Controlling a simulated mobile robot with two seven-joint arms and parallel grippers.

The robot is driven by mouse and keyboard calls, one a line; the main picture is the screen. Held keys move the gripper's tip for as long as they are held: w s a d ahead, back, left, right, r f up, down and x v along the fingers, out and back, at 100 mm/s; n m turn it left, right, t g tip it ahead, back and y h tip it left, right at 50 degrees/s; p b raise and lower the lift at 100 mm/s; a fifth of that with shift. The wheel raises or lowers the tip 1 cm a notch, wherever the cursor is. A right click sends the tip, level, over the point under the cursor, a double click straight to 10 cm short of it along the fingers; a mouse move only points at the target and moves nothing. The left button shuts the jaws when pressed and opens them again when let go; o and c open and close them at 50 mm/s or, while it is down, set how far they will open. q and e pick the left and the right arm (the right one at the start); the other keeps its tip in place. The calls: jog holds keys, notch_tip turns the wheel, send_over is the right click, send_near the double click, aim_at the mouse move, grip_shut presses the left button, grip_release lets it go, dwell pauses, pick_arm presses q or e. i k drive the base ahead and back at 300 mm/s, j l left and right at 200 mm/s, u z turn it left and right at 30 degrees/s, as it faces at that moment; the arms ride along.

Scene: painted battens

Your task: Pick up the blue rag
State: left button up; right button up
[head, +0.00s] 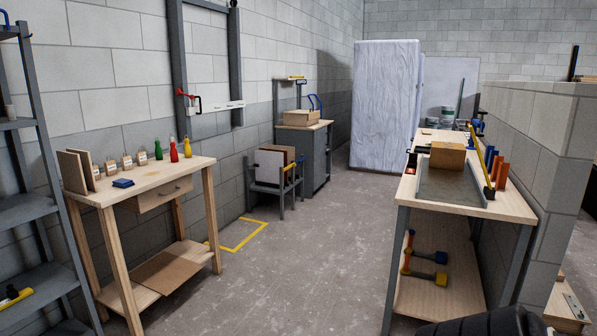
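A small dark blue folded item that looks like the blue rag (122,183) lies flat on top of the wooden table (150,190) at the left. It lies near the front edge, in front of several small tagged containers (127,162) and beside some upright brown boards (73,171). Neither of my grippers can be made out in the head view. Only dark rounded shapes show at the bottom edge, and no fingers are visible on them.
A grey shelf rack (38,275) stands left of the table. Green, red and yellow bottles (173,151) stand at the table's back. A workbench (513,207) with a box (447,156) stands at the right. The concrete floor (300,270) between is clear.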

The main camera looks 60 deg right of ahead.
aim_at(121, 183)
jog(key=z, duration=1.85)
jog(key=i+l, duration=0.1)
jog(key=i, duration=0.3)
jog(key=i+l+z, duration=0.1)
jog(key=i, duration=0.3)
jog(key=i+l+u, duration=0.1)
jog(key=i+u, duration=0.25)
jog(key=i, duration=2)
jog(key=i+z, duration=0.25)
jog(key=i, duration=0.9)
jog(key=i+l+u, duration=0.1)
jog(key=i+l, duration=0.15)
jog(key=i, duration=0.15)
jog(key=i+l+u, duration=0.15)
jog(key=i, duration=0.3)
jog(key=i+l, duration=0.15)
jog(key=i+l+u, duration=0.15)
jog(key=l, duration=0.25)
jog(key=i+l, duration=0.1)
jog(key=l, duration=0.2)
jog(key=j+u, duration=0.05)
